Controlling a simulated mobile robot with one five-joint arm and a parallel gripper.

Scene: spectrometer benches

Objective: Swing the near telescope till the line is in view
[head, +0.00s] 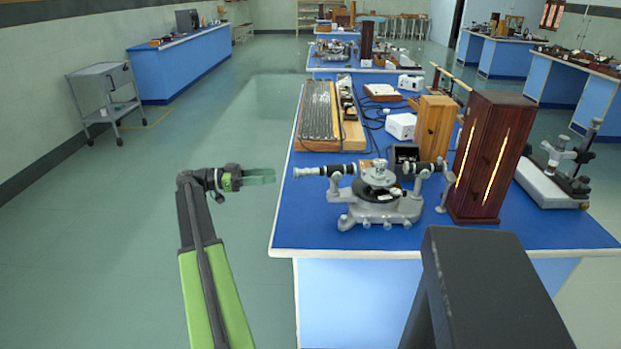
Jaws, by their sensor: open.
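The nearest spectrometer (376,200) stands on the blue bench, with a round central table on a grey base. Its left tube, which looks like the telescope (325,171), points left toward the bench's left edge. Its right tube (428,169) points toward a dark wooden lamp box (487,155) with glowing slits. My gripper (270,177) is open and empty, left of the telescope's end at about the same height in the picture. A small gap shows between them. No view through the eyepiece is shown, so the line cannot be seen.
The blue bench top (330,230) is clear in front of the spectrometer. A ridged grey panel (318,110) lies behind it. A white-based instrument (548,185) stands right of the lamp. Open floor lies left, with a grey trolley (105,95) farther back.

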